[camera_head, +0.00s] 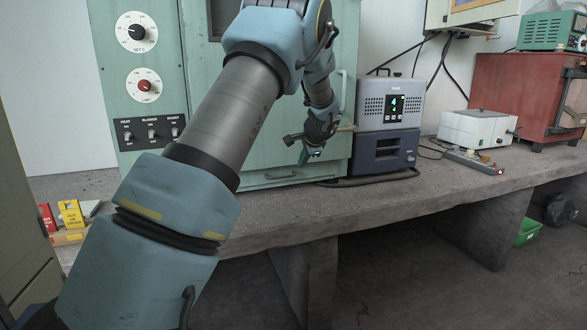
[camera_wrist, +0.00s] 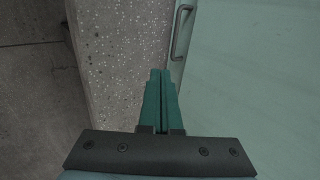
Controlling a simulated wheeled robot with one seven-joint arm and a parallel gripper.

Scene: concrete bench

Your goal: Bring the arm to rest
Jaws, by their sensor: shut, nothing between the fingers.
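My arm reaches from the lower left of the head view up to the pale green cabinet (camera_head: 230,110) and bends down in front of its door. My gripper (camera_head: 306,158) hangs near the lower right of that door, above the concrete bench (camera_head: 270,212). In the wrist view my gripper (camera_wrist: 160,75) shows its green fingers pressed together with nothing between them. The cabinet door (camera_wrist: 245,80) fills the right of the wrist view, with its metal handle (camera_wrist: 175,48) beyond the fingertips. The speckled bench edge (camera_wrist: 120,70) lies to the left of the fingers.
A grey and blue instrument (camera_head: 390,100) stands on the bench right of the cabinet. A white box (camera_head: 475,130), a power strip (camera_head: 472,160) and a red cabinet (camera_head: 520,95) are farther right. The bench front is clear.

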